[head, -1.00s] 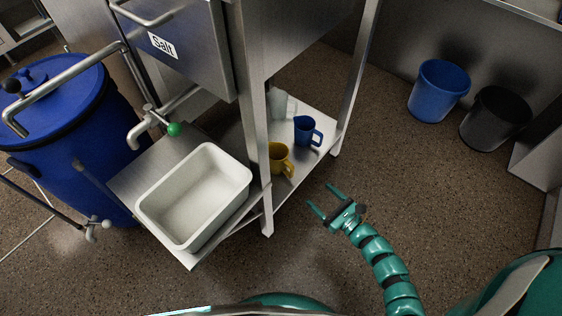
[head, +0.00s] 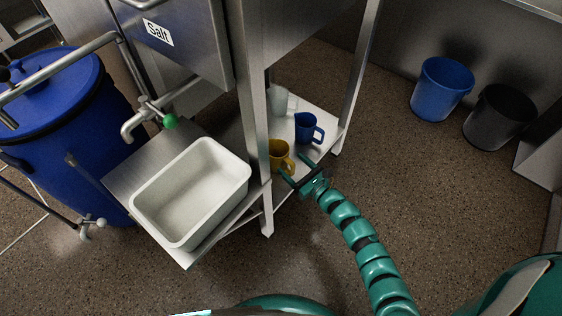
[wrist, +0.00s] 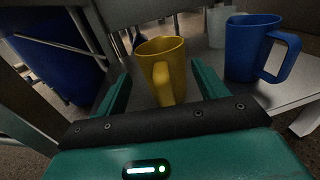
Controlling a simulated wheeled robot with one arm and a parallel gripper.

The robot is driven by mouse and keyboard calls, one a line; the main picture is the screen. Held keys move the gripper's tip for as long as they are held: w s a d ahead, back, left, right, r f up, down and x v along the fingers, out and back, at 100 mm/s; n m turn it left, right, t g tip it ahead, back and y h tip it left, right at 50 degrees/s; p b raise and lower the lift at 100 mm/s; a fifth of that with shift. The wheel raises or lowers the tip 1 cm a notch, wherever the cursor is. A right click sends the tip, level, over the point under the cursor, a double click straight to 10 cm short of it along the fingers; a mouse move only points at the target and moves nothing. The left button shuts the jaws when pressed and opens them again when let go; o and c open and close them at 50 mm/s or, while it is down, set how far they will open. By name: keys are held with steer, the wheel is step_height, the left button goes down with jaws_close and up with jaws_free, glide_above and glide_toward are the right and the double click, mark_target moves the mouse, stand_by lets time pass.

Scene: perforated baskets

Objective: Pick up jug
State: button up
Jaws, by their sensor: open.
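A yellow jug (head: 279,152) stands upright on the low metal shelf (head: 318,152), close behind a table leg. A blue jug (head: 305,127) stands behind it to the right, and a pale translucent jug (head: 278,99) stands further back. My gripper (head: 293,169) is open at the shelf's edge, just in front of the yellow jug. In the wrist view the yellow jug (wrist: 162,66) is ahead between my two open fingers (wrist: 162,88), its handle facing me. The blue jug (wrist: 250,48) is to the right of my right finger.
The steel table leg (head: 256,150) rises close to the left of my gripper. A white tub (head: 192,195) sits on a low stand at left, beside a blue barrel (head: 50,120). Blue (head: 441,88) and black (head: 498,116) bins stand at back right. Floor at right is clear.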

mark_target(282, 161)
steer(key=x, duration=0.3)
steer(key=shift+w+a+r+b, duration=0.15)
steer(key=shift+w+r+b, duration=0.1)
steer(key=shift+b, duration=0.15)
steer(key=shift+f, duration=0.1)
steer(key=c, duration=0.7)
steer(key=shift+o, duration=0.2)
